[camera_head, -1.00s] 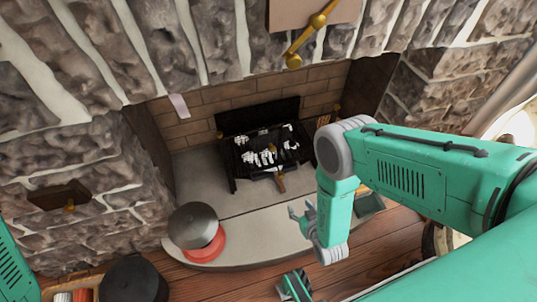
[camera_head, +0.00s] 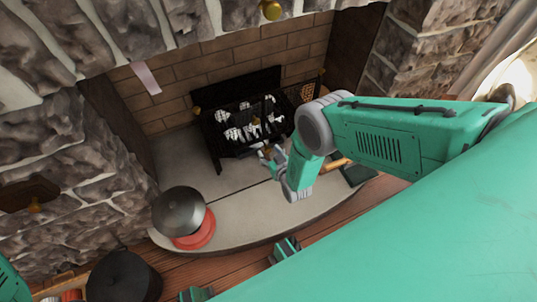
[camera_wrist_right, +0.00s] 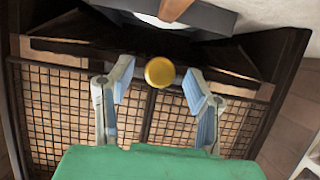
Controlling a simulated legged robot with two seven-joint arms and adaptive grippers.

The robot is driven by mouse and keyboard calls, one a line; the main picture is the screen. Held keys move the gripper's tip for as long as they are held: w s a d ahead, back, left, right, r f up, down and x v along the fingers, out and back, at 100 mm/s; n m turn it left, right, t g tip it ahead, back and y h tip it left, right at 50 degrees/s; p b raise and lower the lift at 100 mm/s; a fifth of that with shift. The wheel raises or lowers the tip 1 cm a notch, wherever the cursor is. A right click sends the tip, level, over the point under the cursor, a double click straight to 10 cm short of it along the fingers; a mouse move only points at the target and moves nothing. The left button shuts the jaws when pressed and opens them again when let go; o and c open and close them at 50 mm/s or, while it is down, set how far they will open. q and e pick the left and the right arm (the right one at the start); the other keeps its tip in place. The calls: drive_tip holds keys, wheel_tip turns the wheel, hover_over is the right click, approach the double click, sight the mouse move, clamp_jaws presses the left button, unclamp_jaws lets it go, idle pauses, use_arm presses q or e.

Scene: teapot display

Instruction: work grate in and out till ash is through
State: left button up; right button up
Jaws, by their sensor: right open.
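The dark metal fire grate (camera_head: 215,145) stands in the fireplace, with a white and black heap (camera_head: 240,125) on top, perhaps ash. My right gripper (camera_head: 268,158) is at its front right, above the hearth. In the right wrist view my right gripper (camera_wrist_right: 160,88) is open and empty. A round gold knob (camera_wrist_right: 159,72) shows between its fingertips, apparently beyond them. A dark-framed mesh (camera_wrist_right: 60,105) lies behind the fingers. A wooden piece (camera_wrist_right: 174,9) shows at the top edge. The grate's front is partly hidden by my right arm.
A grey domed lid (camera_head: 178,210) rests over a red round piece (camera_head: 200,238) on the curved stone hearth (camera_head: 240,205). A black round pot (camera_head: 122,278) stands at the lower left. Brick walls (camera_head: 160,105) enclose the grate. The hearth's middle is clear.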

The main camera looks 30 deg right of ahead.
drive_tip(key=shift+w+f, duration=0.2)
drive_tip(key=shift+w, duration=0.3)
clamp_jaws()
drive_tip(key=s+p, duration=0.1)
drive_tip(key=s, duration=0.3)
drive_tip(key=shift+a, duration=0.1)
drive_tip(key=shift+s+p, duration=0.3)
drive_tip(key=shift+f, duration=0.1)
unclamp_jaws()
drive_tip(key=shift+s, duration=0.1)
